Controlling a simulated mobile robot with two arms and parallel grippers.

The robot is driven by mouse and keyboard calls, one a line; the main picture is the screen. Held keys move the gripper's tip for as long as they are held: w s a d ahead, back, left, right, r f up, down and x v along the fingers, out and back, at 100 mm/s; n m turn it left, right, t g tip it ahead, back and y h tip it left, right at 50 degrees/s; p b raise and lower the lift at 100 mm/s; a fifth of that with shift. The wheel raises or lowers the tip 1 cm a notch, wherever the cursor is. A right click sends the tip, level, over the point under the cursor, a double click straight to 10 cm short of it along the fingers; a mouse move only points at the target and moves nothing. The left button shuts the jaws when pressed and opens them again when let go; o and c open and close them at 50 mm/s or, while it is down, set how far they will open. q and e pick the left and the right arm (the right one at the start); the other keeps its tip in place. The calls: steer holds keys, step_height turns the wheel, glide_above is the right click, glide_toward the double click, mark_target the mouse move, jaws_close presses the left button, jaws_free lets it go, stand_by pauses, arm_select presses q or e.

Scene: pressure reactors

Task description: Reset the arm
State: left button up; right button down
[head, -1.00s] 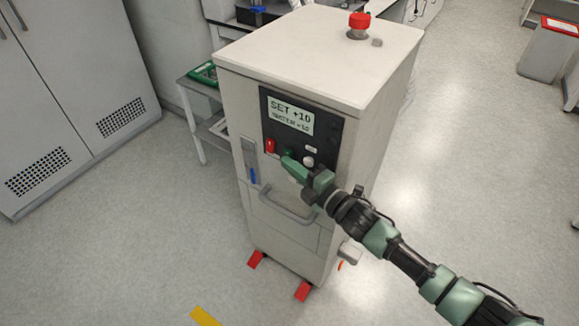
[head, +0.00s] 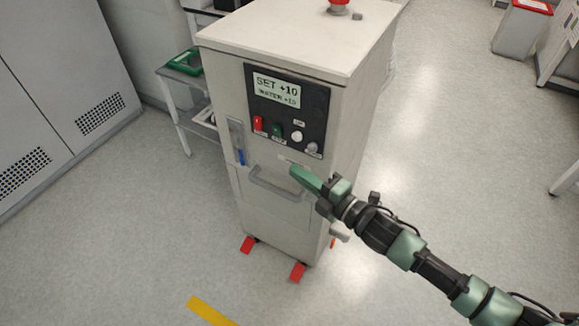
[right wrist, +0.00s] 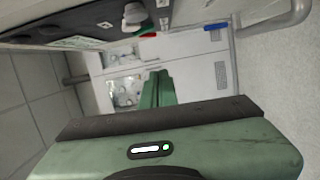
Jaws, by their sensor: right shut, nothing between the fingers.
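My right arm comes in from the lower right of the head view. Its green gripper (head: 298,175) is shut and empty, in front of the reactor cabinet's face, below the control panel and close to the grey handle. In the right wrist view the shut green fingers (right wrist: 157,88) point away from the camera, with the panel's buttons above them. The white cabinet (head: 285,210) has a black panel (head: 318,110) with a display (head: 277,90) reading "SET +10" and "WATER +10". A red switch, a green switch and pale knobs sit below the display. My left gripper does not show.
A grey handle (head: 275,190) juts from the cabinet front. A red button (head: 339,6) stands on its top. A small table (head: 178,82) with a green tray is behind it at left. Grey lockers (head: 50,80) stand far left. Open floor lies right.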

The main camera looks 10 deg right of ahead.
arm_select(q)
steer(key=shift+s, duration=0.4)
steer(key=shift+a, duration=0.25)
